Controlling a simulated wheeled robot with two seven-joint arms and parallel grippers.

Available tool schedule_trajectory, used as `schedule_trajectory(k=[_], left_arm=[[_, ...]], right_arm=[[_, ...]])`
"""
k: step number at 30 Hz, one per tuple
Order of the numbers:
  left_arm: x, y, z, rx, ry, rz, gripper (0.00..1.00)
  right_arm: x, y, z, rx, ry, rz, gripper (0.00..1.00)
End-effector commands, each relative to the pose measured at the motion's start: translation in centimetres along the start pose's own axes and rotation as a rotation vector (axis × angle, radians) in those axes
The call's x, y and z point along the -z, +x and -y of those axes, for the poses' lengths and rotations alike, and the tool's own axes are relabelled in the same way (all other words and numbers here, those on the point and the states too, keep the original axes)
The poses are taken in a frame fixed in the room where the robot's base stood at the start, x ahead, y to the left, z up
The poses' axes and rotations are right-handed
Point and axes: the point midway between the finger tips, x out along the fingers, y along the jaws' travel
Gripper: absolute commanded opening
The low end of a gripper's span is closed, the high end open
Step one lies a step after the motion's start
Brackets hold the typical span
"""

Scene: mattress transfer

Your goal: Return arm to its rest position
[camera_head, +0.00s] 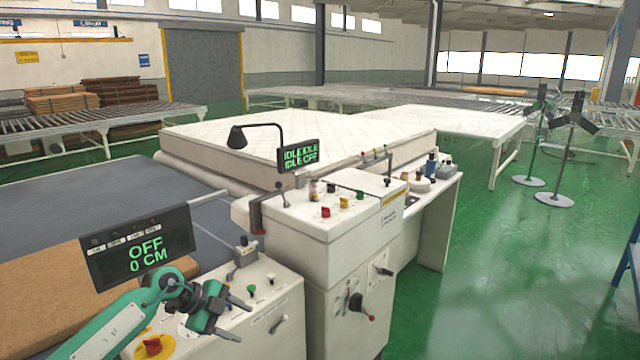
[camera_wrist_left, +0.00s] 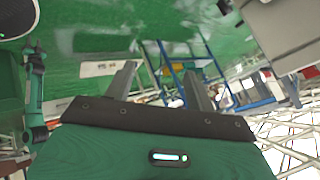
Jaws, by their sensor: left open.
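My left arm comes in from the lower left in the head view, green with a dark gripper. My left gripper (camera_head: 232,317) hangs in front of the white control cabinet with the green and red knobs, at its top edge. Its two fingers point to the right and stand apart with nothing between them. In the left wrist view my left gripper (camera_wrist_left: 160,85) shows two separate grey fingers and an empty gap, with green floor beyond. My right gripper is not in the head view.
A display reading OFF 0 CM (camera_head: 140,247) stands close behind my left arm. The larger white control console (camera_head: 340,225) is to the right. A white mattress (camera_head: 300,140) lies behind it. Green floor (camera_head: 520,270) at the right is open, with two stands farther back.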

Motion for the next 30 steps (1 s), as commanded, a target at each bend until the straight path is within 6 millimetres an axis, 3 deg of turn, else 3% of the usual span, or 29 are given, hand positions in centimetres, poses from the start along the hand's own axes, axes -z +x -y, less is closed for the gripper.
schedule_trajectory(k=[1,3,6,9,13,17,23,26,30], left_arm=[[2.4,1.7,-0.2,0.069,0.027,-0.092,0.56],[5.7,3.1,0.1,0.189,0.057,-0.209,0.56],[9.7,3.9,0.5,0.374,0.063,-0.349,0.56],[12.6,3.6,0.8,0.567,0.028,-0.451,0.56],[14.4,2.0,0.9,0.817,-0.074,-0.519,0.56],[14.1,0.1,0.2,1.043,-0.233,-0.508,0.56],[10.3,-2.1,-3.5,1.284,-0.559,-0.351,0.56],[7.8,-2.5,-6.8,1.337,-0.741,-0.219,0.56],[4.8,-2.2,-13.0,1.319,-0.997,0.0,0.56]], right_arm=[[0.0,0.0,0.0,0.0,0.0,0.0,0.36],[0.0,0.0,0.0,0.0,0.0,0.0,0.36],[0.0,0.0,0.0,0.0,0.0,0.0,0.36],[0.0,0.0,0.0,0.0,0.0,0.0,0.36],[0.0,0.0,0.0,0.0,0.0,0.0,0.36],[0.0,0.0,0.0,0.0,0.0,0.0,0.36],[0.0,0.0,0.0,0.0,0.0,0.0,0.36],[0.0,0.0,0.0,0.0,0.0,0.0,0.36],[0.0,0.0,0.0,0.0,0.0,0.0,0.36]])
